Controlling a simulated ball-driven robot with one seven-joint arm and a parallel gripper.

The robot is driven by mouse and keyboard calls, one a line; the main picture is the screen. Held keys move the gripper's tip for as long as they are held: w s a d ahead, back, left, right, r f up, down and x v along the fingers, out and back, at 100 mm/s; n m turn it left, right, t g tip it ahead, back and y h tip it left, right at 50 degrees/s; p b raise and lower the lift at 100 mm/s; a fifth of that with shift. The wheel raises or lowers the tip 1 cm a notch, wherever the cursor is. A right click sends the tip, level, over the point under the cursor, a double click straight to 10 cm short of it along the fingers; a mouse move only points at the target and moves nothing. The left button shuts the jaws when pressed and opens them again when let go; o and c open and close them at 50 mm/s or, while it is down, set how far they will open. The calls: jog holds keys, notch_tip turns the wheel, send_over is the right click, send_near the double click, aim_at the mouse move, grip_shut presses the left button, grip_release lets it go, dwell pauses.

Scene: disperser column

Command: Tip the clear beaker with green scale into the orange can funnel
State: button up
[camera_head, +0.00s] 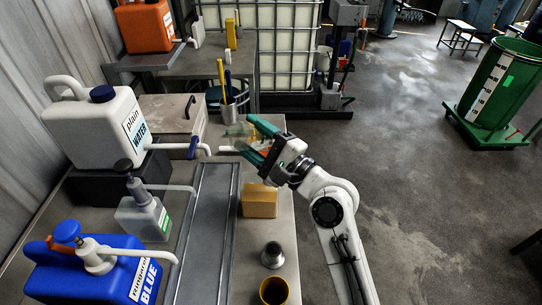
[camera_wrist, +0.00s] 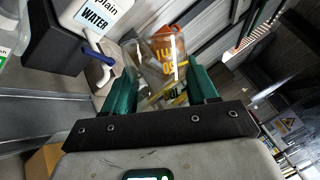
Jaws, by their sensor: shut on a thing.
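My gripper (camera_head: 250,139) is shut on a clear beaker (camera_wrist: 158,58), held above the bench between the teal fingers. In the wrist view the beaker's printed scale looks yellow-orange, not green. In the head view the beaker is faint and partly behind the fingers, so its tilt and contents are hard to tell. An orange can (camera_head: 146,27) with a dark cap stands on the far bench at upper left, well beyond my gripper. I cannot make out a funnel on it.
A white water canister (camera_head: 97,128), a grey pump bottle (camera_head: 143,218) and a blue canister (camera_head: 88,270) line the left. A tan block (camera_head: 260,201), metal cup (camera_head: 272,254) and amber cup (camera_head: 273,290) stand on the near bench. A pen holder (camera_head: 230,112) is behind my gripper.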

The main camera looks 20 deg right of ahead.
aim_at(241, 148)
jog(key=n, duration=0.1)
jog(key=a+f+n+g+b, duration=0.1)
jog(key=n, duration=0.1)
jog(key=a+f+n+b, duration=0.1)
jog(key=shift+s+n+g, duration=0.15)
jog(key=shift+n+g, duration=0.25)
jog(key=shift+r, duration=0.1)
jog(key=n, duration=0.1)
jog(key=n+g, duration=0.1)
jog(key=shift+a+n+h, duration=0.3)
jog(key=shift+a+n, duration=0.05)
jog(key=shift+n, duration=0.05)
jog(key=a+f+n+g+h, duration=0.1)
jog(key=a+f+n+h, duration=0.3)
jog(key=f+n, duration=0.5)
jog(key=n+h, duration=0.2)
jog(key=n, duration=0.1)
jog(key=shift+s+a+f+g+h, duration=0.2)
jog(key=shift+s+a+g+h, duration=0.1)
jog(key=shift+g+h, duration=0.1)
